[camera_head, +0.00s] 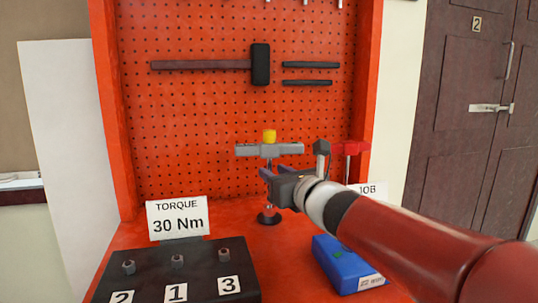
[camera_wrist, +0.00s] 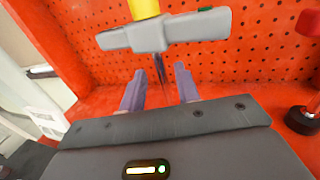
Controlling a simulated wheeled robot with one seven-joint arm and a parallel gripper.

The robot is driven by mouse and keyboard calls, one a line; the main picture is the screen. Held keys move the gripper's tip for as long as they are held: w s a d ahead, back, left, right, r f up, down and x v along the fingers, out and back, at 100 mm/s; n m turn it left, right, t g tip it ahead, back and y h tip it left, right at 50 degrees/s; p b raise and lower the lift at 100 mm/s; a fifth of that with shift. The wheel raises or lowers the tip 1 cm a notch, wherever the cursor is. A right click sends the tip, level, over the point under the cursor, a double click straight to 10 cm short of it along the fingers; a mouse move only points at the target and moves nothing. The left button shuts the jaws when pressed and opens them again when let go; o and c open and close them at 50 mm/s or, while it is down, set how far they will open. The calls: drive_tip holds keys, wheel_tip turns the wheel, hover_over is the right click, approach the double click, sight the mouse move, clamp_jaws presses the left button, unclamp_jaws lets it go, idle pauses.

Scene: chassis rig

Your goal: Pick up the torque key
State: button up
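A grey T-handled key (camera_head: 284,150) with a yellow top (camera_head: 269,136) stands upright on a round black base (camera_head: 268,217) at the bench's back. It looks like the torque key, though no label on it is readable. In the wrist view its grey crossbar (camera_wrist: 195,28) is close ahead, with the dark stem below. My gripper (camera_head: 264,179) is just under the crossbar. In the wrist view my gripper (camera_wrist: 160,85) is open, its fingers spread to either side of the stem's line. I cannot tell whether they touch it.
A red T-handled tool (camera_head: 349,148) stands to the right, partly behind my arm. A blue box (camera_head: 338,262) lies front right. A black block (camera_head: 178,284) with several bolts and a "30 Nm" sign (camera_head: 178,219) are front left. Tools hang on the red pegboard (camera_head: 200,120).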

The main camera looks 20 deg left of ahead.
sight(271, 168)
drive_tip(key=x, duration=0.3)
drive_tip(key=shift+w, duration=0.15)
drive_tip(key=shift+c, duration=0.2)
clamp_jaws()
drive_tip(key=shift+r, duration=0.1)
